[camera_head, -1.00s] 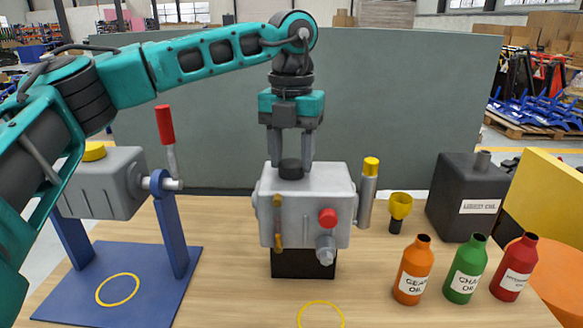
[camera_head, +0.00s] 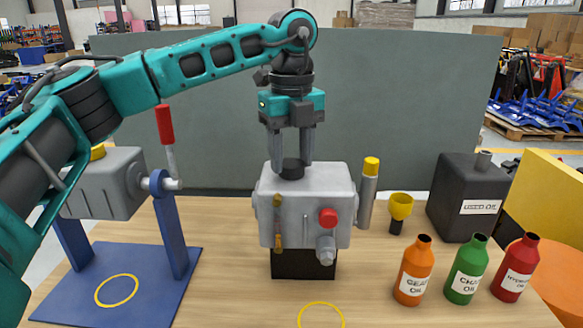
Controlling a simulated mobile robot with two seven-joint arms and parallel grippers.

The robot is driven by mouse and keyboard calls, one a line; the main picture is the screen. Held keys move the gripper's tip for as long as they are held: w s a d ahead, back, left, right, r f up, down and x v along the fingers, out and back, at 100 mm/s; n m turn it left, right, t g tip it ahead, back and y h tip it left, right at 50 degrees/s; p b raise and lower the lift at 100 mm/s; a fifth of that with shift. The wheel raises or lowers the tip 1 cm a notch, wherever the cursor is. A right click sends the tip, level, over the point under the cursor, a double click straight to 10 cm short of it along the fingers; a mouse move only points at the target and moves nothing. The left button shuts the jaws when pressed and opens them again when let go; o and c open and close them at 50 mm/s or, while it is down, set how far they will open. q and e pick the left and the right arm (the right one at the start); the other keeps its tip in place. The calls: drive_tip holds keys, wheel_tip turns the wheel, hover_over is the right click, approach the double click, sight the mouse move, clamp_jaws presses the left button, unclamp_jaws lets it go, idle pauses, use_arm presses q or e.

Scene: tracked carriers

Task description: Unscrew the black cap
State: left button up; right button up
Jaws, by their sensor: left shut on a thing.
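The black cap (camera_head: 292,169) sits on top of the grey gearbox (camera_head: 300,205) in the middle of the table. My left gripper (camera_head: 291,166) points straight down from above, with its fingers on either side of the cap and shut on it. The cap looks upright and level with the gearbox top; I cannot tell how far it is turned. The gearbox stands on a black block and has a red knob (camera_head: 328,217) on its front. My right gripper is not in view.
A second grey box (camera_head: 105,190) hangs on a blue stand at the left. A yellow-topped tube (camera_head: 368,190), a yellow funnel (camera_head: 400,206), a dark canister (camera_head: 467,190) and orange (camera_head: 413,270), green (camera_head: 466,270) and red (camera_head: 515,267) bottles stand at the right. A grey panel (camera_head: 400,100) rises behind.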

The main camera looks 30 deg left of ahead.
use_arm(q)
drive_tip(key=shift+n, duration=1)
drive_tip(key=n, duration=0.4)
drive_tip(key=shift+f, duration=0.1)
drive_tip(key=n, duration=0.5)
drive_tip(key=shift+n+b, duration=0.3)
drive_tip(key=shift+n, duration=0.1)
drive_tip(key=o, duration=0.9)
